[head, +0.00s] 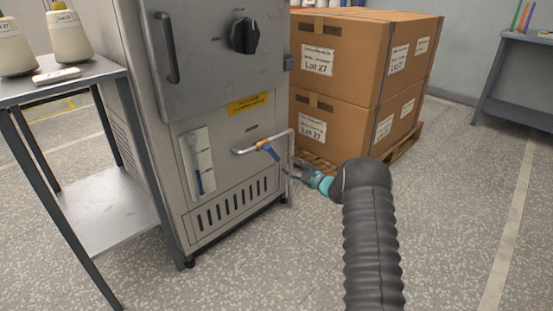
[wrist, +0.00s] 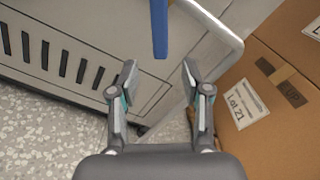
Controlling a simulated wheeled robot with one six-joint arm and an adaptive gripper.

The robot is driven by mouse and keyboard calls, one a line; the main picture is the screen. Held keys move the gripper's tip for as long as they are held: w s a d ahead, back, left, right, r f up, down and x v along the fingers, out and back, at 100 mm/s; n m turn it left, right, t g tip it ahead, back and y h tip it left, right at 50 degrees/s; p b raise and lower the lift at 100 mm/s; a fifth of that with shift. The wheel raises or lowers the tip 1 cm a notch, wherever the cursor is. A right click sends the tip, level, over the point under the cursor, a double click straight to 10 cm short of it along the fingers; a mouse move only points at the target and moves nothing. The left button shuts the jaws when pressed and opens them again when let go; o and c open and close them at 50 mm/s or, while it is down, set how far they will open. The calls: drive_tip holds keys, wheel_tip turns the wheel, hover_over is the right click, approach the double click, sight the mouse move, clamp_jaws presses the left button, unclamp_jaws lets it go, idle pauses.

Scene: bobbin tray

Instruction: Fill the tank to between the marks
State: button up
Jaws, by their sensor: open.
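The tank's grey metal cabinet (head: 225,115) stands left of centre in the head view. On its lower front is a white gauge panel (head: 206,150) with a narrow tube; blue shows low in it, and its marks are too small to read. Right of the gauge, a pale pipe (head: 277,138) with a brass fitting carries a blue valve lever (head: 270,152), slanting down to the right. The lever also shows in the wrist view (wrist: 160,28), upright at the top edge. My gripper (head: 290,171) is open and empty, with the lever ahead of its parted fingertips (wrist: 159,78), apart from them.
Stacked cardboard boxes (head: 345,75) on a wooden pallet (head: 405,147) stand close behind and right of the pipe. A metal side table (head: 95,69) with yarn cones (head: 68,35) stands left of the cabinet.

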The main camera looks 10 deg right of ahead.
sight(277, 158)
drive_tip(key=x, duration=0.8)
drive_tip(key=shift+w+a, duration=0.25)
drive_tip(key=shift+w, duration=0.05)
clamp_jaws()
